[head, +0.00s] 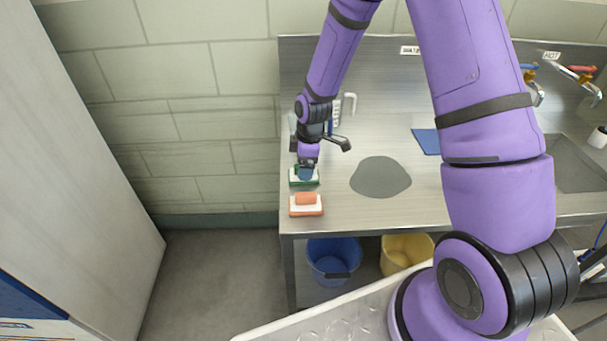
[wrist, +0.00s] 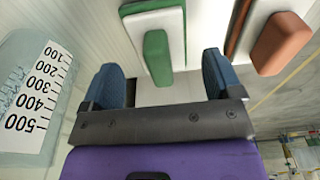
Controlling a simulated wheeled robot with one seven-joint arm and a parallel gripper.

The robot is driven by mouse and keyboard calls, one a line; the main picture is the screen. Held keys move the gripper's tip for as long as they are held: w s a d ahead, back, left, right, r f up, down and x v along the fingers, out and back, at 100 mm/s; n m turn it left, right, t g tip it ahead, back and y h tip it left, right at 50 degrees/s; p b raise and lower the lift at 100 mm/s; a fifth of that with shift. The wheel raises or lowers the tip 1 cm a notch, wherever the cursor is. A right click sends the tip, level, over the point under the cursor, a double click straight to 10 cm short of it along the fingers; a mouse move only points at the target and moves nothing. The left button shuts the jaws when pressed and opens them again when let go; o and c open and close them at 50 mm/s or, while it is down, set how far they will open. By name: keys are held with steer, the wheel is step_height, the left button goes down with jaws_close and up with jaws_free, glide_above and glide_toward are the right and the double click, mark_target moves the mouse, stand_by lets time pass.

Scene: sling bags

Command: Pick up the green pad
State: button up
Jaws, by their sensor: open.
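The green pad (head: 294,180) lies near the left end of the steel counter. It has a white body, a green edge and a raised green grip, which shows in the wrist view (wrist: 157,57). My gripper (head: 306,173) is over the pad and hides part of it in the head view. In the wrist view my gripper (wrist: 162,68) is open, with blue fingertips wide apart and nothing held between them. The green grip lies ahead of the gap between the fingers; I cannot tell the remaining height.
An orange pad (head: 306,205) lies in front of the green pad, close to the counter's front edge. A measuring jug (wrist: 30,100) stands to the left in the wrist view. A dark grey oval (head: 380,177) and a blue sheet (head: 426,141) lie to the right.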

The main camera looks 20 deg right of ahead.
steer(key=shift+a+f, duration=0.1)
steer(key=shift+f, duration=1)
steer(key=c, duration=1)
steer(key=shift+r, duration=0.15)
